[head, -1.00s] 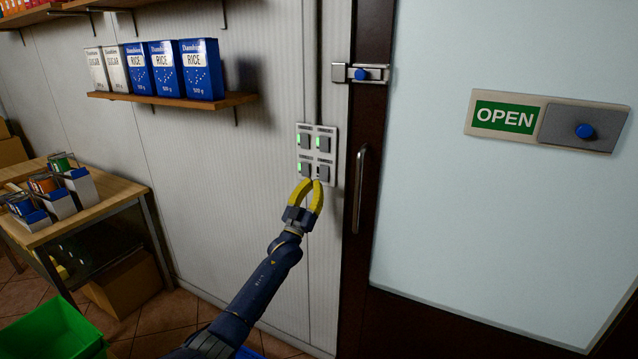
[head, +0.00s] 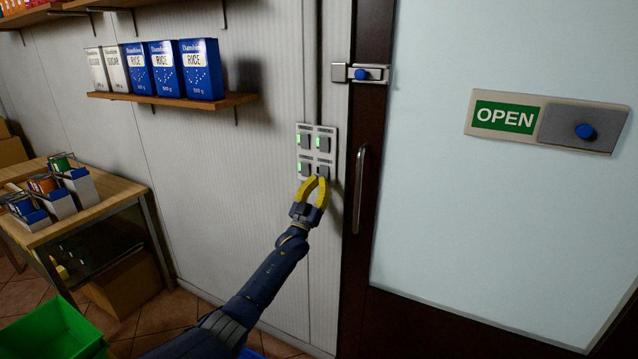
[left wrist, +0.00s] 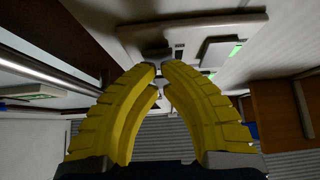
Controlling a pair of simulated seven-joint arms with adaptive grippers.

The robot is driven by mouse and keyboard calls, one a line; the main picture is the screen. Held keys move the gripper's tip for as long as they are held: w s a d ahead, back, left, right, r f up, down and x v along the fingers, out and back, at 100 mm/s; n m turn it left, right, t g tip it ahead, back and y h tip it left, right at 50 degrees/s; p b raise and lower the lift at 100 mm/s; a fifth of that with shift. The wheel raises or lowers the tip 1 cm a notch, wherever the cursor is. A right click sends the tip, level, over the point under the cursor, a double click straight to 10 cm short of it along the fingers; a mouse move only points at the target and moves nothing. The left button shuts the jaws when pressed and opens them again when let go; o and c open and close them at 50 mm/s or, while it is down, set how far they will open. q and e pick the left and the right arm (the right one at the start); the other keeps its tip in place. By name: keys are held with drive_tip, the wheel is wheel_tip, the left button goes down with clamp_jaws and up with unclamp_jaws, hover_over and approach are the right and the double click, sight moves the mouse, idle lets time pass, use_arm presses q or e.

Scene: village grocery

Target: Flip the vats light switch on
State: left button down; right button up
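A pale switch panel (head: 333,150) is on the ribbed wall left of the door, with rocker switches in two rows. Green lights show beside the top left switch (head: 305,142), the top right switch (head: 323,144) and the bottom left switch (head: 305,168). I see no green light at the bottom right switch (head: 324,171). Labels are too small to read. My left gripper (head: 318,180) is at the lower edge of that switch, partly covering it. In the left wrist view its yellow fingertips (left wrist: 160,68) come together, empty, close to a dark switch; contact is unclear. My right gripper is out of view.
A door handle (head: 360,190) and a bolt (head: 362,73) are just right of the panel. A wooden shelf (head: 170,99) with rice and sugar boxes is at upper left. A table (head: 100,205) and a green crate (head: 50,335) are at lower left.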

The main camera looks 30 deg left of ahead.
use_arm(q)
drive_tip(key=shift+w+f, duration=0.15)
drive_tip(key=shift+w, duration=0.3)
drive_tip(key=shift+w+f, duration=0.2)
drive_tip(key=shift+f, duration=0.1)
idle(0.8)
